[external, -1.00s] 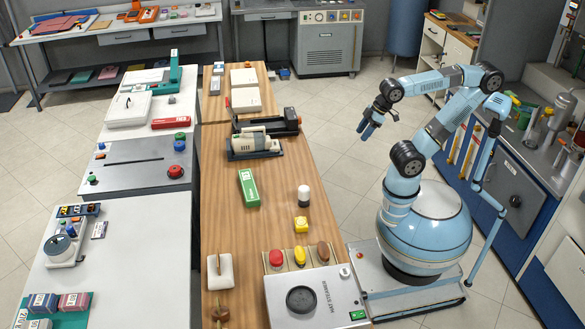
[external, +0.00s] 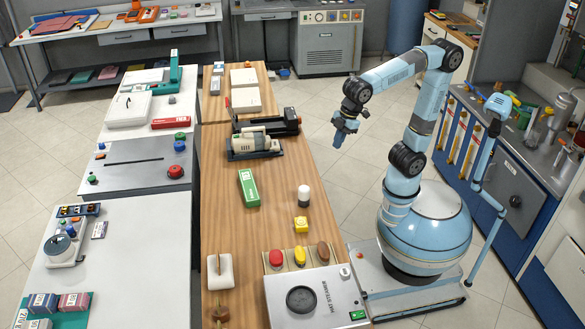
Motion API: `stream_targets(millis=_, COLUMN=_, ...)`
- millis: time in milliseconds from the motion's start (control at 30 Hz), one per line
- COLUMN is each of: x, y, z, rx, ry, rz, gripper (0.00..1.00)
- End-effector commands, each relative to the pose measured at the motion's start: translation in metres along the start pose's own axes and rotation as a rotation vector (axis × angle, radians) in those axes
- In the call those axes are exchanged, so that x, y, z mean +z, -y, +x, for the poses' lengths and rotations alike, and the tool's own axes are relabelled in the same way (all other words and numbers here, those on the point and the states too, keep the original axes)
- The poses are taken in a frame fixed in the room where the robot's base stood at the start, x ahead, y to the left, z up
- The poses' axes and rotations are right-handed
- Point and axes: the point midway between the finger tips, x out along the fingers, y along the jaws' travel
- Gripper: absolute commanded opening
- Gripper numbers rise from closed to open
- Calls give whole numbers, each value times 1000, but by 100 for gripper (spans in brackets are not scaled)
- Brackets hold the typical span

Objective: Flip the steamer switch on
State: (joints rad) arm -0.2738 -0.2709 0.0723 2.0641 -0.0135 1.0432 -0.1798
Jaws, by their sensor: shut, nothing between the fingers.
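A light grey box (external: 329,293), which seems lettered as a hat steamer, stands at the near end of the wooden counter. It has a round dark disc (external: 300,299) on top and a small green switch (external: 358,315) at its near right corner. The switch is too small to tell which way it is set. A cream handheld device (external: 254,142) lies in a dark cradle farther up the counter. My gripper (external: 338,144) points down, shut and empty, past the counter's right edge. It is well apart from the grey box and its switch.
Red (external: 276,258), yellow (external: 299,256) and brown (external: 322,251) rounded pieces line the box's back edge.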

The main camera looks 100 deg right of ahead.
Motion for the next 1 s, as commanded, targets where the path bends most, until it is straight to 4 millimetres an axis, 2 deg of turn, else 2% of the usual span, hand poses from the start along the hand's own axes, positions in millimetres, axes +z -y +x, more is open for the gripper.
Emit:
stream_targets(millis=100, x=-30, y=16, z=8, rx=-20, ry=22, rz=-73, gripper=0)
stream_targets(millis=367, x=-90, y=58, z=28, rx=-64, ry=65, rz=-227, gripper=0)
stream_targets(millis=500, x=-118, y=85, z=41, rx=-88, ry=88, rz=-310, gripper=0)
stream_targets(millis=767, x=-165, y=142, z=70, rx=-136, ry=129, rz=-462, gripper=0)
stream_targets(millis=1000, x=-200, y=204, z=102, rx=-182, ry=167, rz=-600, gripper=0)
